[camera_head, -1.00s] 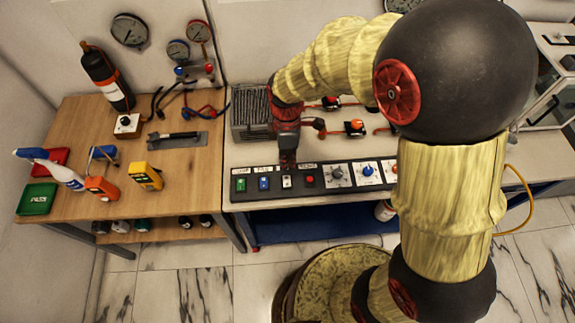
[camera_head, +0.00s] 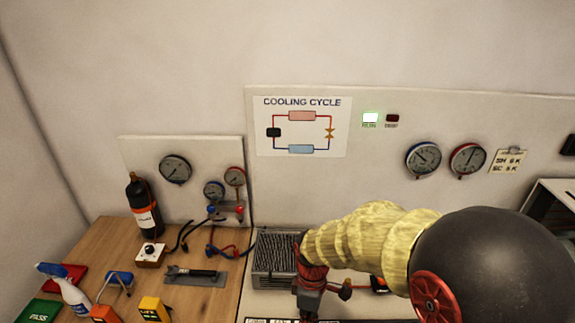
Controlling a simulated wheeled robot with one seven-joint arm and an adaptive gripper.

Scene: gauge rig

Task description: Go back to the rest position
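My arm comes in from the lower right of the head view, its yellow-sleeved links and dark shoulder covering part of the bench. My gripper (camera_head: 308,304) points down at the bottom edge of the view, in front of the grey finned unit (camera_head: 274,262). Its fingertips are small and dark, and I cannot tell whether they are apart. No held object shows. The switch panel (camera_head: 275,321) is almost wholly cut off by the bottom edge.
A wooden bench (camera_head: 112,240) at left holds a black bottle (camera_head: 143,208), a gauge manifold (camera_head: 225,212), a spray bottle (camera_head: 66,290) and a yellow meter (camera_head: 154,309).

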